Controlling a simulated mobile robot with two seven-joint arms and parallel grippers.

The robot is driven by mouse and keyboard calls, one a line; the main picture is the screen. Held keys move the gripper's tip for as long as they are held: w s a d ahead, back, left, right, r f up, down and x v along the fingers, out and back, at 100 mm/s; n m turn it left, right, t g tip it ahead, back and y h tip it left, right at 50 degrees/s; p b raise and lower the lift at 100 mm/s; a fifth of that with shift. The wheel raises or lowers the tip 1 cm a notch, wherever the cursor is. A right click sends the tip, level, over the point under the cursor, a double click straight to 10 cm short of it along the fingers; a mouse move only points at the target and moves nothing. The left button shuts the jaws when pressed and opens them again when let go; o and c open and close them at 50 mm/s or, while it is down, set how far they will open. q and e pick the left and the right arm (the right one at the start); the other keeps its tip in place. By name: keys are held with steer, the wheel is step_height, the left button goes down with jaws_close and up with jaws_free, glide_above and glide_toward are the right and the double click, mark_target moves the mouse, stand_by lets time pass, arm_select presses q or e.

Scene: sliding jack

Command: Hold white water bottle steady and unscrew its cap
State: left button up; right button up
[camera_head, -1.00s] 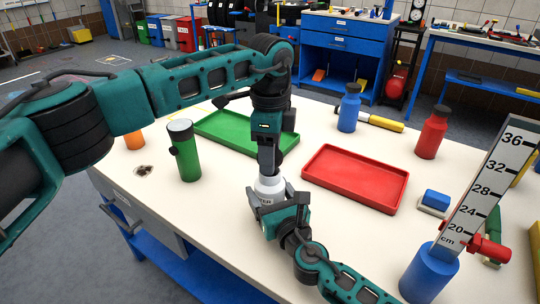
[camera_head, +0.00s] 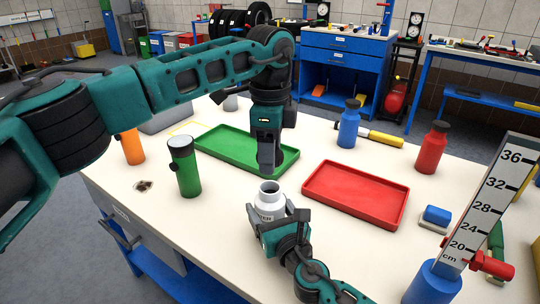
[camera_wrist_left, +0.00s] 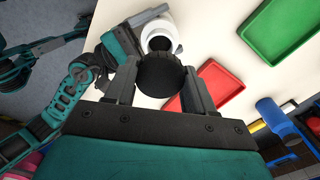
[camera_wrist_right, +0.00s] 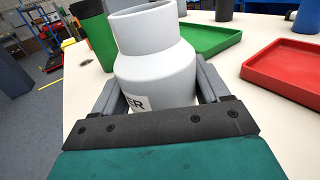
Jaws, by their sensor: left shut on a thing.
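The white water bottle (camera_head: 269,206) stands upright near the front of the bench, its mouth open and bare. My right gripper (camera_head: 276,214) has its fingers on both sides of the bottle; the right wrist view shows them against the bottle's body (camera_wrist_right: 155,75). My left gripper (camera_head: 267,165) is just above the bottle, pointing down. In the left wrist view it is shut on the black cap (camera_wrist_left: 160,78), which is apart from the bottle's neck (camera_wrist_left: 164,43). The cap is mostly hidden by the fingers in the head view.
A green tray (camera_head: 225,148) lies behind the bottle and a red tray (camera_head: 355,212) to its right. A green bottle (camera_head: 185,168) and orange bottle (camera_head: 131,147) stand left. Blue (camera_head: 349,125) and red (camera_head: 432,148) bottles stand behind; a ruler (camera_head: 490,205) rises at right.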

steer(key=o, duration=0.5)
steer(key=shift+c, duration=0.2)
